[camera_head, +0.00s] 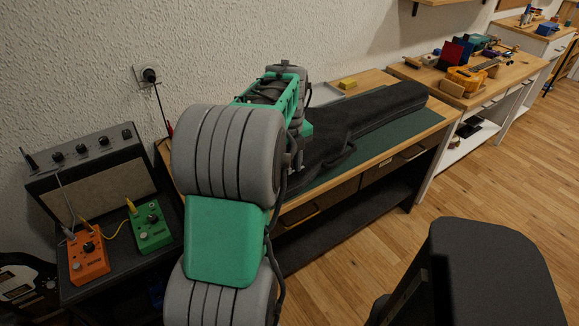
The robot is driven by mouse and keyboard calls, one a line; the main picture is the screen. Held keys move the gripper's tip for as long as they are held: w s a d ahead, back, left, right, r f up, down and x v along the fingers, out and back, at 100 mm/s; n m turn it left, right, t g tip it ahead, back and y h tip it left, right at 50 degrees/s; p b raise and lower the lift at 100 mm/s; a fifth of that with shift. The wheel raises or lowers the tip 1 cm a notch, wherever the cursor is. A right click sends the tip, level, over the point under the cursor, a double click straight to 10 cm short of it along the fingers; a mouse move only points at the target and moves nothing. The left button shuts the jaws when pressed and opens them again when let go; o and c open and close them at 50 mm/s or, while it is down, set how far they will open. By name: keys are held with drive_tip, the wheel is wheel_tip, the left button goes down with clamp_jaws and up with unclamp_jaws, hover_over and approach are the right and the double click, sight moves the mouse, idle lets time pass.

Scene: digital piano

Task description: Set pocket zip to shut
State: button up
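A long black gig bag (372,112) lies on a green mat (412,128) on the wooden bench, its narrow end to the right. A dark strap or handle loop (342,157) shows on its near side. The left part of the bag is hidden behind my arm. I cannot make out the pocket zip or its pull. My arm reaches out over the bag's left part. A small part of my gripper (296,160) seems to show beside the grey joint, close to the bag. Its fingers are too hidden to tell if they are open or shut, or touching anything.
A yellow block (347,84) lies behind the bag near the wall. At left stand an amplifier (92,175), an orange pedal (88,257) and a green pedal (150,226). A black seat (490,260) stands at front right. Open wooden floor (480,190) lies right of the bench.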

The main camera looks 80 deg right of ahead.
clamp_jaws()
idle(0.3)
idle(1.1)
